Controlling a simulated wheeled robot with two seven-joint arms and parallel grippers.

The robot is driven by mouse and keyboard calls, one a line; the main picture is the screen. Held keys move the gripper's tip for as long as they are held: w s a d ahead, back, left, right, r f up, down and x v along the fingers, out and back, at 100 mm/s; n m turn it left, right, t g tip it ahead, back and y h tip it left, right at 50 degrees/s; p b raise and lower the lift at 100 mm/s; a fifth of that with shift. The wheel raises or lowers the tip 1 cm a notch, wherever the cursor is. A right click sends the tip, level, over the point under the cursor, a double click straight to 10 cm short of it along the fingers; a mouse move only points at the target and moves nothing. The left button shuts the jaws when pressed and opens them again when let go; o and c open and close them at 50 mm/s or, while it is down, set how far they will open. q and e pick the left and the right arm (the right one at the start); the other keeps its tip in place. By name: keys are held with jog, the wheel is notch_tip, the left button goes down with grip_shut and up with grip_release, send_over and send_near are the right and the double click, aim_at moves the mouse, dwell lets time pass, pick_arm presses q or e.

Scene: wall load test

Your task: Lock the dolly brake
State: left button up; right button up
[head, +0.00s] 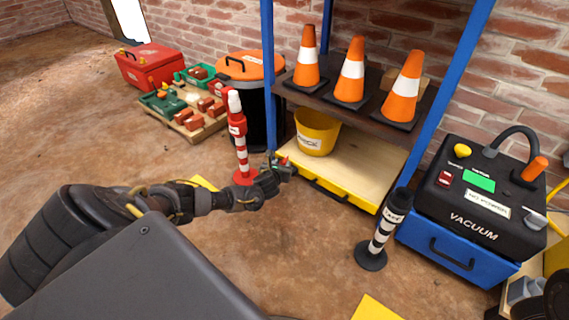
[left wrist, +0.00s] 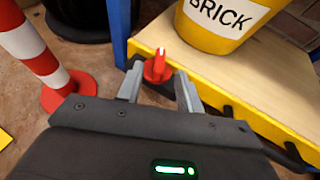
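A red knob (left wrist: 156,68) with a white mark stands at the near left corner of a yellow-edged wooden platform (head: 360,159), likely the dolly. The knob also shows small in the head view (head: 284,161). My left gripper (head: 284,168) reaches this corner. In the left wrist view, the left gripper (left wrist: 160,84) is open, with one finger on each side of the knob and gaps showing beside it. The white mark points away from the gripper. My right gripper is not in view.
A yellow bucket labelled BRICK (left wrist: 218,20) stands on the platform. A red-and-white post (head: 240,140) stands just left of my gripper. Blue uprights (head: 268,75) and a shelf of orange cones (head: 350,75) rise above. A black-and-white post (head: 378,240) stands right.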

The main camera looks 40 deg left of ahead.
aim_at(285, 159)
pick_arm(q)
jog(key=b+x, duration=0.2)
jog(key=x, duration=0.2)
jog(key=shift+f, duration=0.2)
jog(key=shift+w+a+b, duration=0.15)
jog(key=shift+w+b, duration=0.25)
grip_shut()
